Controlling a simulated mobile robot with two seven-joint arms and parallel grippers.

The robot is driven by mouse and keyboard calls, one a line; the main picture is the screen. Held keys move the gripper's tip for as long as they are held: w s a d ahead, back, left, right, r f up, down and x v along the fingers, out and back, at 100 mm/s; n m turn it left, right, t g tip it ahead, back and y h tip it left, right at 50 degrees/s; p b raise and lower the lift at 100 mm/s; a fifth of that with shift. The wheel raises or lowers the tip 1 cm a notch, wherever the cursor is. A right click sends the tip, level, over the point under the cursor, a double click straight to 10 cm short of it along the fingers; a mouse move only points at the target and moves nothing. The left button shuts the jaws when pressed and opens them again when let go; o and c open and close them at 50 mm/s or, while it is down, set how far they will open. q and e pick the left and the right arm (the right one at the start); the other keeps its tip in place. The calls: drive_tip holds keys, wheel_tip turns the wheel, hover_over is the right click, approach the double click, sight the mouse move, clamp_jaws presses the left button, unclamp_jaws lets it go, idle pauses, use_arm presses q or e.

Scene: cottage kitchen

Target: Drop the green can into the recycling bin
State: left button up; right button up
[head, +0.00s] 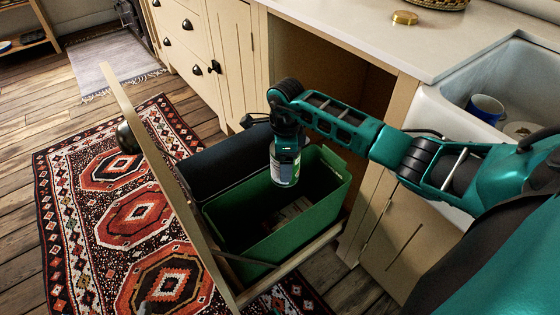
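The green recycling bin (330,205) stands in a pulled-out cabinet drawer, its top open. My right gripper (286,152) comes in from the right and points down over the bin. It is shut on a can (285,174), held upright at about the bin's opening. The can's lower part shows green with a pale label; its upper part is hidden by the gripper. Some flat items (287,212) lie dimly on the bin's floor.
A dark bin (225,160) sits beside the green one, behind the drawer's wooden front (165,165). The counter (380,40) holds a brass lid (405,18). A patterned rug (75,200) covers the floor at left.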

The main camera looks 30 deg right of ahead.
drive_tip(key=shift+f+b, duration=0.5)
drive_tip(key=shift+f, duration=0.15)
wheel_tip(320, 180, down, 4)
drive_tip(key=b, duration=0.3)
drive_tip(key=shift+f+b, duration=0.25)
drive_tip(key=shift+b, duration=0.05)
drive_tip(key=o, duration=0.9)
use_arm(q)
drive_tip(key=f, duration=0.1)
drive_tip(key=d+f, duration=0.1)
drive_tip(key=shift+w+d+f, duration=0.1)
drive_tip(key=shift+f, duration=0.3)
use_arm(e)
drive_tip(key=shift+o, duration=0.2)
